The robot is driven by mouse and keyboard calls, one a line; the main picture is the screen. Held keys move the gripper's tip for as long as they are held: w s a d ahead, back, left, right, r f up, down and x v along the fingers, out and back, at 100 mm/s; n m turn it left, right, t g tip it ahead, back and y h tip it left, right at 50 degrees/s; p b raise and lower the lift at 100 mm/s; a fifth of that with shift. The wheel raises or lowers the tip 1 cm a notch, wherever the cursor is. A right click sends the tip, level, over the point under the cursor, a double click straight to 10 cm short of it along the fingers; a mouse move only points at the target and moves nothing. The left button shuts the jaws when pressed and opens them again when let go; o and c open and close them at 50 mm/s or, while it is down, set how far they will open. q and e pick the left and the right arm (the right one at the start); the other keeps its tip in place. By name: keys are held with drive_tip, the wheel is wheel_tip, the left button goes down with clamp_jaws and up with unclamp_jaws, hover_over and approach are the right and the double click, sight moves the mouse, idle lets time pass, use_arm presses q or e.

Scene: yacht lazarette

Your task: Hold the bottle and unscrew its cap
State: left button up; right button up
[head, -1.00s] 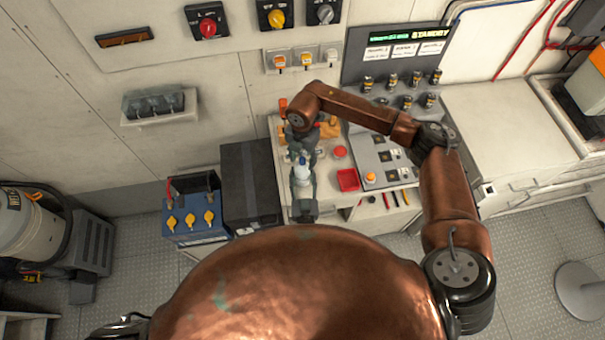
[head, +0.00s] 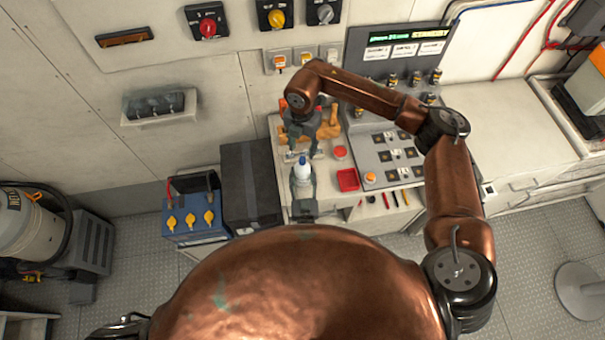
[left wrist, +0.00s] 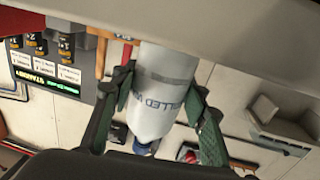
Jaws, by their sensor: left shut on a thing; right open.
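The bottle (head: 302,174) is white with a blue cap (head: 302,160) on its top, in front of the bench in the head view. My left gripper (head: 303,187) is shut around its body from below. In the left wrist view, the white bottle (left wrist: 163,85) with lettering lies between the green-padded fingers of my left gripper (left wrist: 165,115), and part of the blue cap (left wrist: 141,150) shows beyond them. My right gripper (head: 303,153) is open, fingers pointing down, just behind and above the cap. Whether it touches the cap cannot be told.
A black box (head: 248,185) and a blue battery (head: 193,218) stand to the left.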

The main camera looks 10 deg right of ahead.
use_arm(q)
drive_tip(key=o, duration=1.6)
drive_tip(key=shift+c, duration=0.2)
